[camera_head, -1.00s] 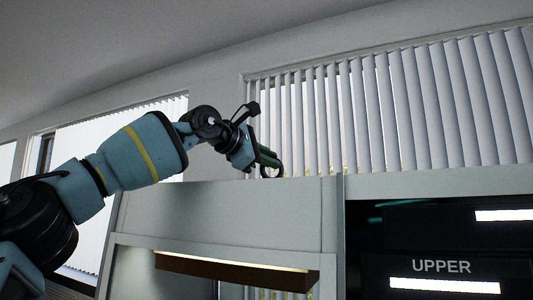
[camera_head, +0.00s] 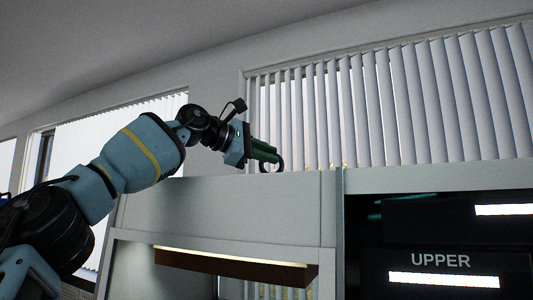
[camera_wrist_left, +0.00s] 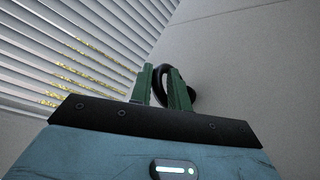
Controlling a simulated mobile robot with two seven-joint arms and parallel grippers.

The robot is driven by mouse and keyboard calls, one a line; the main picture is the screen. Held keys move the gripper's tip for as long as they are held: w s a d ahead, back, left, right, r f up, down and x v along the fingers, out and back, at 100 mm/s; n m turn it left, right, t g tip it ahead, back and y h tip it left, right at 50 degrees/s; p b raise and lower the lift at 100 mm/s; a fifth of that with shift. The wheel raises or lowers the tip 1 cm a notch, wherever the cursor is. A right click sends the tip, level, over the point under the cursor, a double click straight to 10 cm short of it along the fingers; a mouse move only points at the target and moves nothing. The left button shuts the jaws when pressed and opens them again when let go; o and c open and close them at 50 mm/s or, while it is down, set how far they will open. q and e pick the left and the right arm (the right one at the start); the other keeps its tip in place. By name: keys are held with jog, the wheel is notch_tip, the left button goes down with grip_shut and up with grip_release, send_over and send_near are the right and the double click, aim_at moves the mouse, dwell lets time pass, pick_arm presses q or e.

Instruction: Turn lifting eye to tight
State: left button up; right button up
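The lifting eye is a black ring (camera_head: 280,166) on the pale top edge of the press, near the middle of the head view. It also shows in the left wrist view (camera_wrist_left: 194,94), partly hidden by a finger. My left gripper (camera_head: 266,152) reaches in from the left, its green fingers just above and at the ring. In the left wrist view the fingers (camera_wrist_left: 162,78) stand apart with a gap. Part of the ring shows in this gap and the rest curves behind the right finger. I cannot tell whether either finger presses on it. My right gripper is out of view.
The pale press housing (camera_head: 230,208) lies below my left arm. A dark panel marked UPPER (camera_head: 441,261) is at the lower right. Window blinds (camera_head: 420,110) and a wall stand behind.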

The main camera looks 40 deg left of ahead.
pick_arm(q)
jog(key=shift+o, duration=1.1)
jog(key=shift+a+r, duration=0.15)
jog(key=shift+r, duration=0.05)
jog(key=shift+o, duration=0.5)
jog(key=shift+w+a+f, duration=0.1)
jog(key=shift+w+f, duration=0.1)
jog(key=shift+s, duration=0.1)
jog(key=shift+s, duration=0.2)
jog(key=shift+b+v, duration=0.35)
jog(key=shift+v, duration=3.3)
